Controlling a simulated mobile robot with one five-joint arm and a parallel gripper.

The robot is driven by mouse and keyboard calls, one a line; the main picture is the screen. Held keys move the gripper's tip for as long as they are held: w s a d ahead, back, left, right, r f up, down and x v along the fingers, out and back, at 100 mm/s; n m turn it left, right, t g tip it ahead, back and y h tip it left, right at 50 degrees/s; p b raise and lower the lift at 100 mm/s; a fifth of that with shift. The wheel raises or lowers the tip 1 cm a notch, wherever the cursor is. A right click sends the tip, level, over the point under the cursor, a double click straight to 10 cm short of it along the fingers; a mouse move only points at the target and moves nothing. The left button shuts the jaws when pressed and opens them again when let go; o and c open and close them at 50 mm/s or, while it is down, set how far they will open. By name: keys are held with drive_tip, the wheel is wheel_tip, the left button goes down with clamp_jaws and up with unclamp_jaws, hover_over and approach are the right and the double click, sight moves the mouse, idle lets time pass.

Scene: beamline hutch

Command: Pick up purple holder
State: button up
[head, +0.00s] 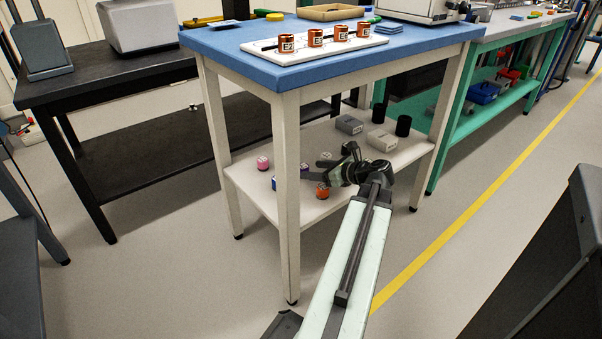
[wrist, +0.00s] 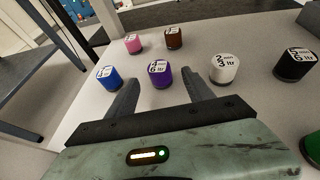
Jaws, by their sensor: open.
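The purple holder (wrist: 161,78) is a short upright cylinder with a white marked top. In the wrist view it stands on the pale shelf between the tips of my open gripper (wrist: 159,80), with floor-like shelf surface showing on both sides of it. I cannot tell whether either finger touches it. In the head view my gripper (head: 338,172) is over the lower shelf (head: 245,181) of the blue-topped table, and a small purple patch (head: 304,168) shows left of it.
In the wrist view a blue holder (wrist: 108,77) stands left of the purple one. Pink (wrist: 133,44) and brown (wrist: 174,38) holders stand behind, white (wrist: 225,68) and black (wrist: 294,65) ones to the right. A table leg (head: 287,200) rises at the shelf's front corner.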

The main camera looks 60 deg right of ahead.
sight(308, 169)
drive_tip(key=b+x, duration=0.2)
drive_tip(key=x, duration=0.3)
drive_tip(key=shift+w, duration=0.25)
clamp_jaws()
